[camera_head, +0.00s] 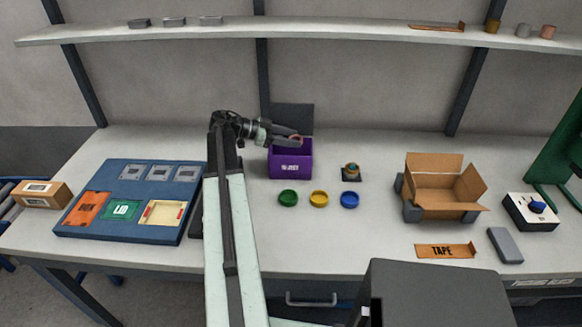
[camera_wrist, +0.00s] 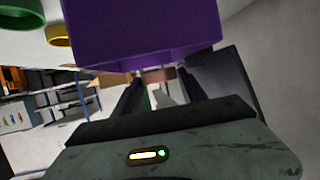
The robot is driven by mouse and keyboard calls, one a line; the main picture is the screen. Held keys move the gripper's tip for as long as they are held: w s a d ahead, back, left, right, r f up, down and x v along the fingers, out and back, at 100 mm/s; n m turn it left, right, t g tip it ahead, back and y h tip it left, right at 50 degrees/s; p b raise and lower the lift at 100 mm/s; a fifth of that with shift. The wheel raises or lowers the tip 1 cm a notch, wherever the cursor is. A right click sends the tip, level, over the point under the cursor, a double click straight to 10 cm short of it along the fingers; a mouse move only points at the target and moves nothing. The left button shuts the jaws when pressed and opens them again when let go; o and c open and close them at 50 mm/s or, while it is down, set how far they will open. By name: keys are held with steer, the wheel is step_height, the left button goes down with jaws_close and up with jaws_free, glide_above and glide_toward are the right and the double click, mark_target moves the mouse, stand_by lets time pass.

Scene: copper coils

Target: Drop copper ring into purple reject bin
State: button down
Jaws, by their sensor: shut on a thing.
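The purple reject bin (camera_head: 291,164) stands upright on the table, with white lettering on its front. My gripper (camera_head: 297,138) is over the bin's opening at rim height, shut on the copper ring (camera_head: 295,139). Only a small pinkish part of the ring shows there. In the wrist view, the bin (camera_wrist: 140,30) fills the upper middle. The copper ring (camera_wrist: 160,74) shows between the dark fingers of my gripper (camera_wrist: 160,82), partly hidden by the bin. I cannot tell how far the ring is inside the bin.
A dark panel (camera_head: 293,117) stands behind the bin. An open cardboard box (camera_head: 440,190) stands farther right.

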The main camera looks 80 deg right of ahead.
steer(key=shift+f, duration=0.45)
steer(key=c, duration=0.6)
jaws_free()
steer(key=shift+o, duration=0.2)
steer(key=shift+w+r, duration=0.15)
steer(key=p+v, duration=0.2)
steer(key=v, duration=0.5)
steer(key=shift+w+a+p, duration=0.15)
steer(key=shift+p, duration=0.15)
